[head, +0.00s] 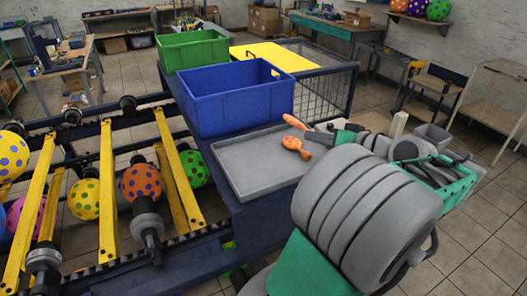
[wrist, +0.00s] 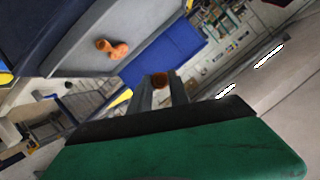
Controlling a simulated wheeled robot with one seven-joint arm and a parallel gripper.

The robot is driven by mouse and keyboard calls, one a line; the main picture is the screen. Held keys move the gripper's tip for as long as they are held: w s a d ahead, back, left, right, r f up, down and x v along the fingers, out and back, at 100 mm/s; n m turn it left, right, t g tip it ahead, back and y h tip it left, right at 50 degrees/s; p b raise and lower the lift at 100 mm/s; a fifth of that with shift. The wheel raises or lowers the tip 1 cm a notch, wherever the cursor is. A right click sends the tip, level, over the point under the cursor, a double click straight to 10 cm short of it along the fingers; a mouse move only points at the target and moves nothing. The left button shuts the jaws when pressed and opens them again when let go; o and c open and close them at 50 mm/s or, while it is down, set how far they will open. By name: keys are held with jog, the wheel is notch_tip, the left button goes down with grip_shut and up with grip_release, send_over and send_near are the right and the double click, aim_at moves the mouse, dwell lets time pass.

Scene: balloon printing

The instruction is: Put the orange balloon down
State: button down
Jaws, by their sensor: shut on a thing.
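My gripper (head: 314,134) is shut on a small limp orange balloon (head: 295,122), which sticks out past the fingertips to the left. In the wrist view the end of the held balloon (wrist: 160,79) shows between the two fingers of my gripper (wrist: 161,90). The gripper is by the right edge of the grey tray (head: 245,172); how high it is above the tray I cannot tell. A second limp orange balloon (head: 296,147) lies in the tray, just below the held one in the head view. It also shows in the wrist view (wrist: 112,48).
A blue crate (head: 238,105) stands behind the tray, with a green crate (head: 193,53) beyond it. A rack with yellow bars (head: 108,190) at left holds spotted round balloons, one orange (head: 141,181). The tray's left and front parts are bare.

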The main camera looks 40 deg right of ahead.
jog(key=w+a+f+b, duration=0.3)
jog(key=w+f+b, duration=0.15)
jog(key=b, duration=0.95)
send_over(267, 177)
notch_tip(267, 177, down, 5)
jog(key=shift+a+f, duration=0.1)
jog(key=shift+a, duration=0.05)
notch_tip(267, 177, down, 3)
jog(key=shift+r, duration=0.15)
jog(key=shift+f, duration=0.55)
jog(key=c, duration=1.2)
grip_release()
jog(key=shift+r, duration=0.1)
jog(key=shift+c, duration=0.2)
